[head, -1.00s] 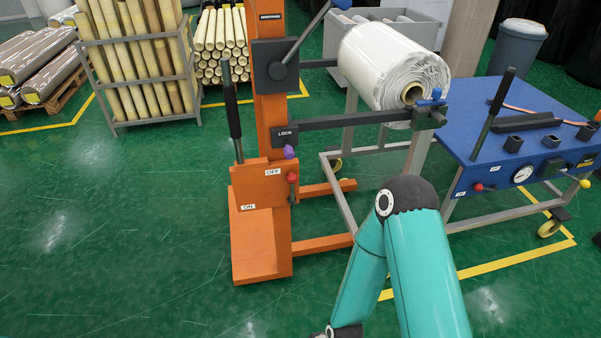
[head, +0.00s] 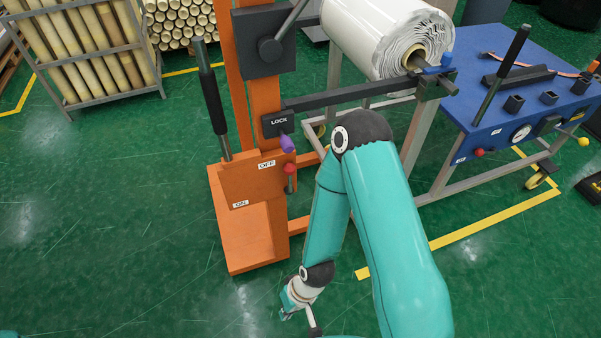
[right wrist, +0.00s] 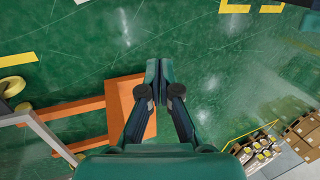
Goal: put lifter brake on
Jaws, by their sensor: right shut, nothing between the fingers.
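The orange lifter (head: 239,245) stands left of centre in the head view. A small lever with a red knob (head: 290,168) is on its right side, near the OFF label (head: 266,164). The ON label (head: 240,204) is lower left. A purple knob (head: 287,144) is below the LOCK plate (head: 279,122). My right wrist is low in front of the lifter; its gripper is partly cut off at the bottom there. In the right wrist view, my right gripper (right wrist: 159,75) is shut and empty, with the orange base (right wrist: 122,92) behind it. My left gripper is out of view.
A blue-topped cart (head: 505,100) stands to the right, and a rack of tubes (head: 90,80) at the upper left. A black-gripped handle (head: 211,100) rises from the lifter's left. Green floor at the left is clear.

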